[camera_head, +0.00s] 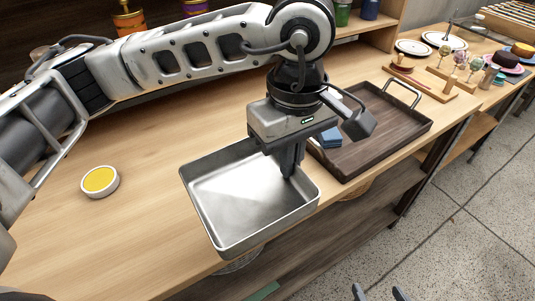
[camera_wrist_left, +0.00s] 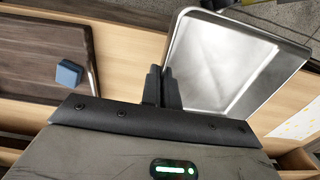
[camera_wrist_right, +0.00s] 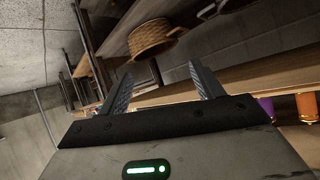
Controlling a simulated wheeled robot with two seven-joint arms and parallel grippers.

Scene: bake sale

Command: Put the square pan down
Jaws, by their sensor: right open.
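The square pan (camera_head: 240,190) is a shallow, empty metal pan at the front edge of the wooden counter in the head view. Part of it reaches past that edge, and I cannot tell whether its base touches the wood. My left gripper (camera_head: 290,168) is shut on the pan's right-hand wall. In the left wrist view the closed fingers (camera_wrist_left: 162,88) meet the wall of the pan (camera_wrist_left: 225,65). My right gripper (camera_head: 380,292) shows only its fingertips at the bottom of the head view. It is open and empty in the right wrist view (camera_wrist_right: 164,85).
A white dish with yellow filling (camera_head: 100,181) sits on the left. The counter (camera_head: 130,235) around that dish is clear. A woven basket (camera_wrist_right: 152,38) stands on a lower shelf.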

